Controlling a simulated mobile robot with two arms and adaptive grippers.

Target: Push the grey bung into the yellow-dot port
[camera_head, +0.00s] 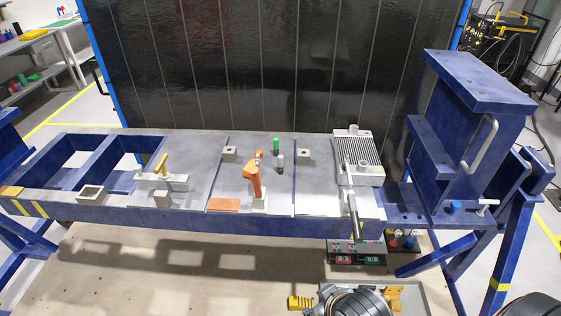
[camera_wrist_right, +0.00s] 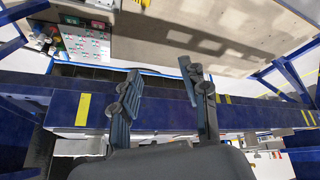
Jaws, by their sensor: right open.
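My right gripper (camera_wrist_right: 160,70) shows in the right wrist view with its two fingers spread apart and nothing between them. It hangs over the blue beam of the jig frame, seen upside down. No left gripper shows in either view. In the head view a small grey cylinder with a dark top (camera_head: 280,164) stands on the middle plate, beside a green cylinder (camera_head: 276,146). I cannot tell whether the grey one is the bung. No port with a yellow dot can be made out; the dots are too small to see here.
The blue jig frame (camera_head: 120,217) spans the view. An orange-handled clamp (camera_head: 252,179) stands mid-plate, and a finned grey block (camera_head: 358,150) sits to the right.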

